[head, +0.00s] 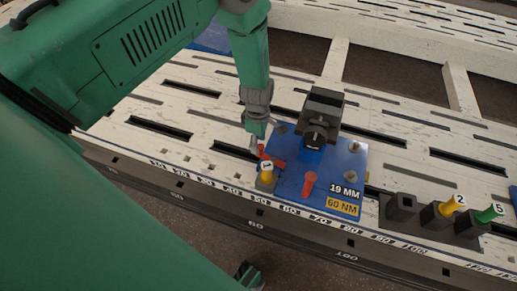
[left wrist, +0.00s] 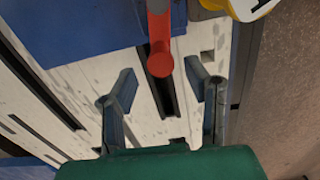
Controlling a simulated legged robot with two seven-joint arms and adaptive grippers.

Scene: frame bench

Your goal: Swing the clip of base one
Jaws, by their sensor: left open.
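Base one is the blue plate (head: 290,190) on the white bench, labelled 19 MM and 60 NM, with a yellow tag (head: 266,172) marked 1 at its left corner. A red clip (head: 273,160) lies near that tag, partly hidden by my gripper. A second red clip (head: 310,183) stands near the plate's front. My left gripper (head: 257,146) is at the plate's left edge, beside the first clip. In the left wrist view, my left gripper (left wrist: 160,88) is open and empty. The red clip (left wrist: 160,42) shows ahead of the gap between its fingers; contact is not visible.
A black clamp block (head: 322,108) rises at the plate's back, close to my arm. Dark sockets (head: 402,207) stand at the right, with a yellow piece (head: 452,205) marked 2 and a green piece (head: 489,213) marked 5. The slotted bench is clear left of the plate.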

